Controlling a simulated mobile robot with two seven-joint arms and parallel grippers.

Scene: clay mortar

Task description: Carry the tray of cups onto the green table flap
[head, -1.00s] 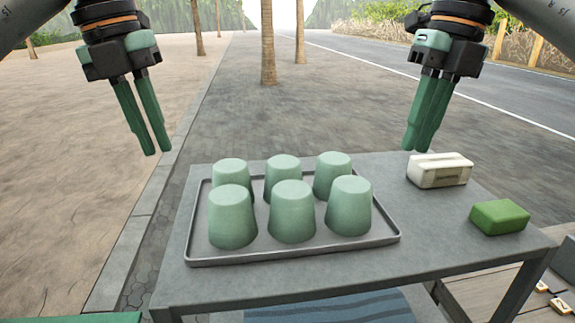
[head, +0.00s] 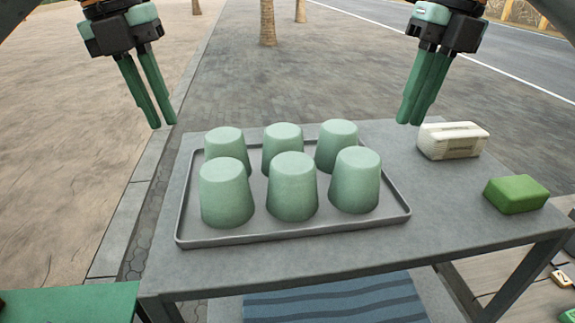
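The grey tray (head: 300,234) lies flat on a grey table, with several pale green upside-down cups (head: 292,187) on it in two rows. The green table flap (head: 65,304) shows only partly, at the bottom left corner, left of the grey table. My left gripper (head: 164,125) hangs in the air left of the tray, its two green fingers apart and empty. My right gripper (head: 410,123) hangs beyond the tray's right end, near the white box. Its fingers overlap in this view, so their gap is unclear. Neither gripper touches the tray.
A white box (head: 452,141) and a green block (head: 515,195) stand on the grey table (head: 420,240) right of the tray. A striped blue mat (head: 335,302) lies below the table. Small numbered tiles (head: 562,278) show at the lower right.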

